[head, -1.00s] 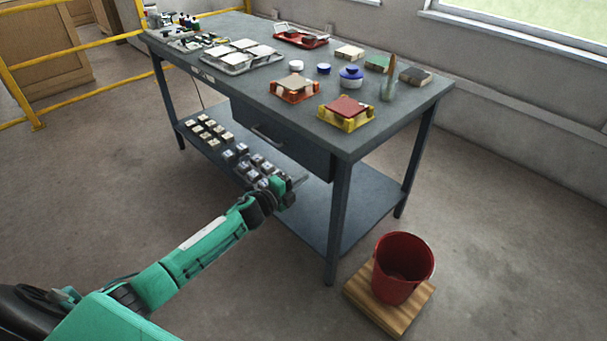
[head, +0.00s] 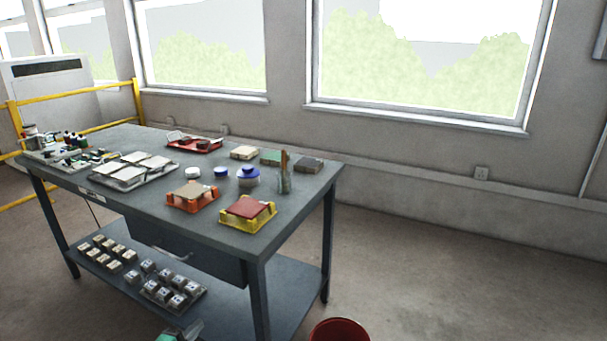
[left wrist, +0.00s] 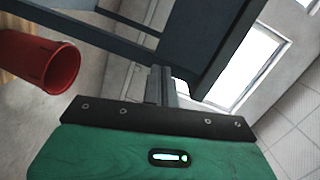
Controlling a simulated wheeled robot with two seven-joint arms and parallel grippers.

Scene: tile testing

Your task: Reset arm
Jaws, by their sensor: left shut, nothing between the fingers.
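My left gripper (head: 190,329) shows only partly at the bottom edge of the head view, in front of the lower shelf of the grey workbench. In the left wrist view its fingers (left wrist: 161,86) are together with nothing between them. They point toward the bench's dark underside and legs. The rest of my left arm is out of the head view. My right gripper is in neither view.
The grey workbench (head: 245,228) holds tile trays, an orange stand (head: 192,204) and a yellow stand (head: 262,222). Small blocks (head: 165,289) fill part of its lower shelf. A red bucket (head: 338,331) stands on the floor nearby. Floor at right is clear.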

